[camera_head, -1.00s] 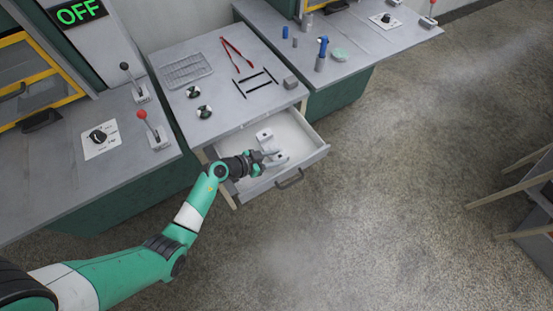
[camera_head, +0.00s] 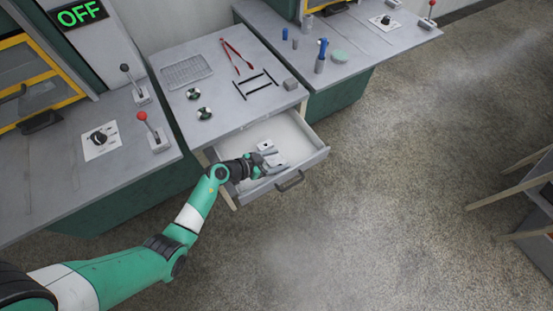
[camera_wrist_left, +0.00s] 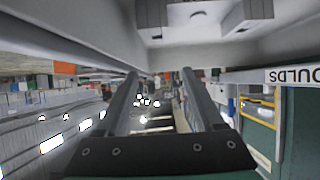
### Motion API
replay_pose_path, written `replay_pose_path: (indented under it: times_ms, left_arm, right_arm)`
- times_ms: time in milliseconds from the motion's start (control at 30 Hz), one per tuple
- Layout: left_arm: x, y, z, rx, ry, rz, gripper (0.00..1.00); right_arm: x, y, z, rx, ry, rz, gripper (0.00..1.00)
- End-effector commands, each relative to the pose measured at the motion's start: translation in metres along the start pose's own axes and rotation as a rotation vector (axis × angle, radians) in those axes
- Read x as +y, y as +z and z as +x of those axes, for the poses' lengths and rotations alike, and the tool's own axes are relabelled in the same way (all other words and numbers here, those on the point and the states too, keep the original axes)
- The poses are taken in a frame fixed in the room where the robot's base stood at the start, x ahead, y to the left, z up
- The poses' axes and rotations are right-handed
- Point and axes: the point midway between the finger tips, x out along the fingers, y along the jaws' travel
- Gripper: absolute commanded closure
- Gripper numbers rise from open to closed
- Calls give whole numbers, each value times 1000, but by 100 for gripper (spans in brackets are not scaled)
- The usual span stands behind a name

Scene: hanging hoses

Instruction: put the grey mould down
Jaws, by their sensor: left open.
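The grey mould (camera_head: 275,161) is a light grey block in the open drawer. A second grey piece (camera_head: 266,146) shows just behind it; I cannot tell whether the two touch. My left gripper (camera_head: 260,169) is at the left front of the drawer, beside the blocks. In the left wrist view its two fingers (camera_wrist_left: 160,75) are apart with nothing held between them. My right gripper is not in view.
The table holds red tongs (camera_head: 232,57), a wire rack (camera_head: 187,70), a black frame (camera_head: 255,84) and a grey block (camera_head: 291,83). Bare drawer floor shows behind the blocks.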

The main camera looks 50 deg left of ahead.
Motion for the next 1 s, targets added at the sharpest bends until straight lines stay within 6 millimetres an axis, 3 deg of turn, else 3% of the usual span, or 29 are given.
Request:
replay_pose_path:
  times_ms: [267,500,700,1000]
  left_arm:
    - [0,-12,-7,3,-1,3,31]
    - [0,-16,-73,-2,-3,-3,31]
    - [-1,-14,-113,0,-2,-3,31]
    - [0,-10,-126,0,2,1,31]
  right_arm:
    - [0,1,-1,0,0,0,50]
    - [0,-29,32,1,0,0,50]
    - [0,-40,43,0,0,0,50]
    - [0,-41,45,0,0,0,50]
